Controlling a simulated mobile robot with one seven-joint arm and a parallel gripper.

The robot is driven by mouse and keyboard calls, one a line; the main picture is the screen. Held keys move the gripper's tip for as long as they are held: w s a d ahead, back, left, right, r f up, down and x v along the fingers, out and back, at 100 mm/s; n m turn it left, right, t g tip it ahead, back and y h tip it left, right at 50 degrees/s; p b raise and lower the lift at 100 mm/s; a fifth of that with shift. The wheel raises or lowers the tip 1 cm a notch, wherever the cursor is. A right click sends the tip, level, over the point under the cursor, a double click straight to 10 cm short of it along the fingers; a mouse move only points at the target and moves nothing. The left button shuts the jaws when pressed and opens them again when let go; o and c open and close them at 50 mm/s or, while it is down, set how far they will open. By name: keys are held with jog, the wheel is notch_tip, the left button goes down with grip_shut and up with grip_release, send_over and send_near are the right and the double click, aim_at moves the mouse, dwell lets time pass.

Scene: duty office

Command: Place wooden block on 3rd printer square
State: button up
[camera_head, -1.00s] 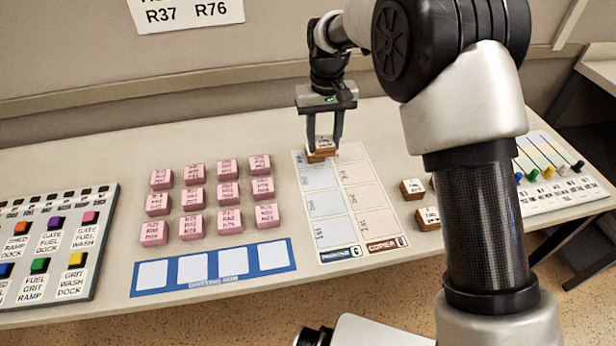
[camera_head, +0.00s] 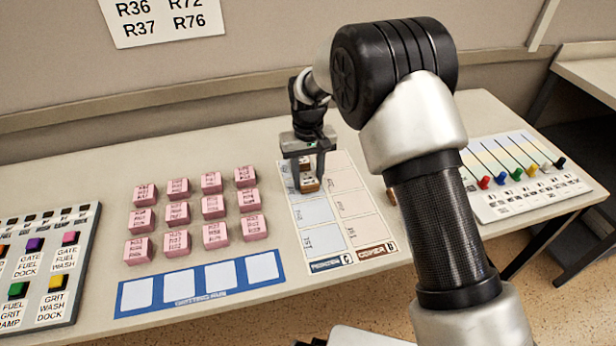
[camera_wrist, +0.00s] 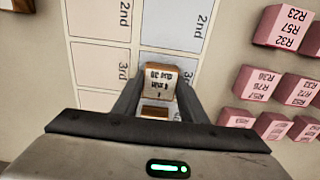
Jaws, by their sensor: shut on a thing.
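My gripper (camera_head: 308,182) is shut on a wooden block (camera_head: 309,186) with a white printed label on top. In the wrist view the block (camera_wrist: 158,76) sits between the two fingers, its label readable only in part. A second pale patch with a brown edge shows behind it; I cannot tell whether it is another block. The bluish printer column (camera_head: 314,211) is the left column of the card. The block is over its third square (camera_wrist: 186,80), beside the "3rd" marking. I cannot tell whether it touches the card.
The cream copier column (camera_head: 357,204) adjoins on the right. Several pink blocks (camera_head: 177,213) stand left of the card, behind a blue-framed strip (camera_head: 201,283). A button panel (camera_head: 40,265) is at far left, a slider panel (camera_head: 515,180) at right. My arm hides part of the desk right of the card.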

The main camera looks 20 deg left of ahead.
jog(key=shift+f, duration=0.15)
jog(key=o, duration=1.1)
jog(key=shift+c, duration=0.2)
